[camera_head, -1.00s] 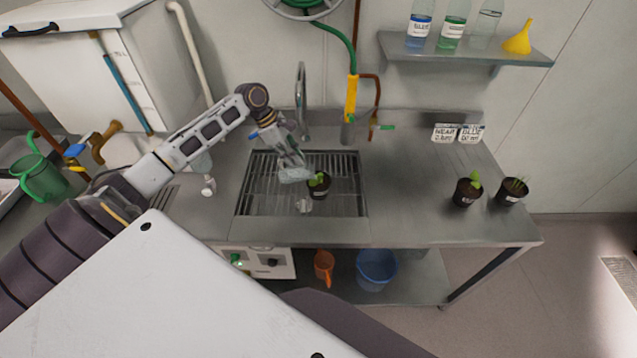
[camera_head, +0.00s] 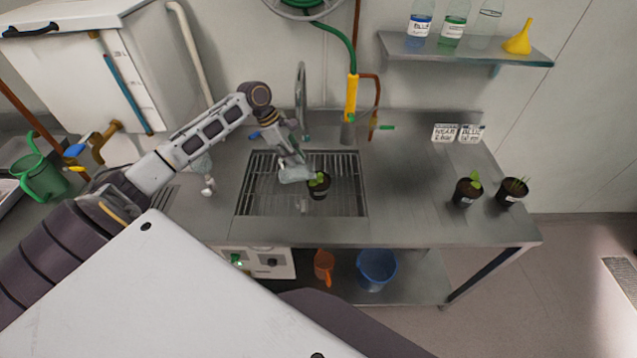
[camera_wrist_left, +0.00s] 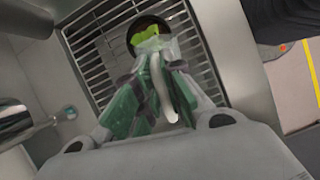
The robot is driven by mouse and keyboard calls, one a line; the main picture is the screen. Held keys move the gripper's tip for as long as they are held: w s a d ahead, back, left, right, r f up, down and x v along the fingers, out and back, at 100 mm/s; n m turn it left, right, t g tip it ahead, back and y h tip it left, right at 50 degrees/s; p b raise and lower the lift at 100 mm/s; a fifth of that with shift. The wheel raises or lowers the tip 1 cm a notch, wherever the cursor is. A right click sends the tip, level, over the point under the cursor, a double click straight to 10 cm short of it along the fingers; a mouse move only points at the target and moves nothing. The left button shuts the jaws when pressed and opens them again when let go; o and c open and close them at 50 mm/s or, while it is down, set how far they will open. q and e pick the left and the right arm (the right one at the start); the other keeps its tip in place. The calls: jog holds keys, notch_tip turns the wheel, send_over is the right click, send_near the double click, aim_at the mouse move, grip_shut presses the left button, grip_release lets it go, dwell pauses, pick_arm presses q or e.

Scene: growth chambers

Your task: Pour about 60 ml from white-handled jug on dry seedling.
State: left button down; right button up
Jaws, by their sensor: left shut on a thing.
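My left gripper (camera_head: 290,158) is over the sink grate (camera_head: 265,185), shut on the white handle (camera_wrist_left: 163,95) of a clear jug (camera_head: 294,174). In the left wrist view the gripper's fingers (camera_wrist_left: 158,92) close around that handle. The jug is close above and left of a potted seedling (camera_head: 319,185) with green leaves, which stands on the grate. In the left wrist view the seedling (camera_wrist_left: 146,36) shows beyond the jug, partly through it. The jug's water level and any stream cannot be made out. My right gripper is out of view.
The tap (camera_head: 301,100) rises behind the sink. A green watering can (camera_head: 42,178) is far left. The middle-right counter is clear.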

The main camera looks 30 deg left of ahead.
pick_arm(q)
jog(key=shift+s+a+f+h, duration=0.15)
jog(key=shift+a+h, duration=0.15)
jog(key=shift+h, duration=0.1)
jog(key=a+h, duration=0.1)
jog(key=a+t+h, duration=0.1)
jog(key=shift+s+r+t+h, duration=0.2)
jog(key=shift+s+t+h, duration=0.1)
jog(key=shift+s, duration=0.1)
jog(key=shift+s+a+f+h, duration=0.1)
jog(key=shift+a+f+h, duration=0.2)
jog(key=shift+a+h, duration=0.1)
jog(key=shift+f, duration=0.1)
jog(key=shift+s+a+f+t+h, duration=0.35)
jog(key=shift+a+f+t+h, duration=0.15)
jog(key=shift+a+f+h, duration=0.25)
jog(key=shift+f, duration=0.1)
dwell(0.5)
